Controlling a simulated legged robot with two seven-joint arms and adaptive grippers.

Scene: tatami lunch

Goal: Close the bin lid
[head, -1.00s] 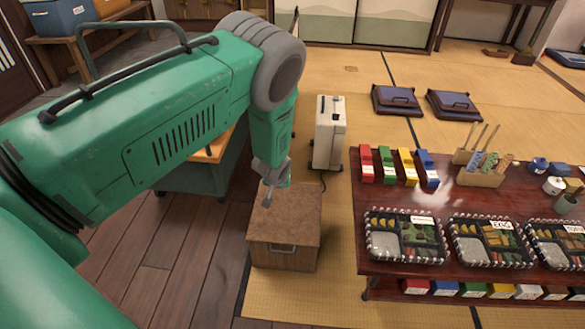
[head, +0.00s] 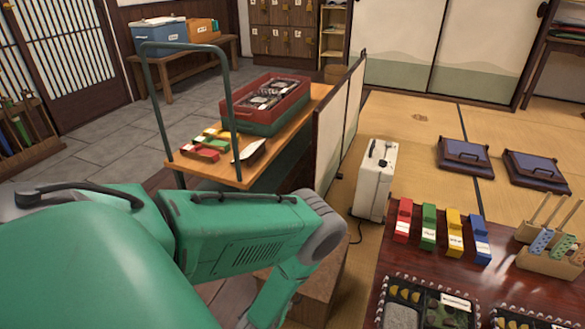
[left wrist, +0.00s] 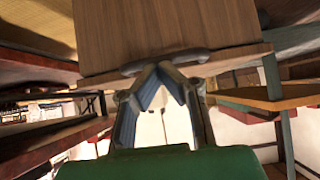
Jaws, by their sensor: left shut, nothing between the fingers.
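The wooden bin (head: 322,292) stands on the floor left of the low table in the head view, largely hidden behind my left arm. Its lid's position cannot be told there. In the left wrist view a brown wooden panel (left wrist: 165,28), likely part of the bin, fills the top middle, with a dark curved handle at its lower edge. My left gripper (left wrist: 160,68) is shut and empty, its fingertips together close to that handle; contact cannot be told. In the head view the left gripper is below the frame. My right gripper is not in view.
A cart (head: 215,165) with a red crate (head: 258,108) stands beyond my left arm. A white case (head: 375,180) stands behind the bin. The low table (head: 345,318), with lunch trays and colored boxes, is at right. Tatami lies open beyond.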

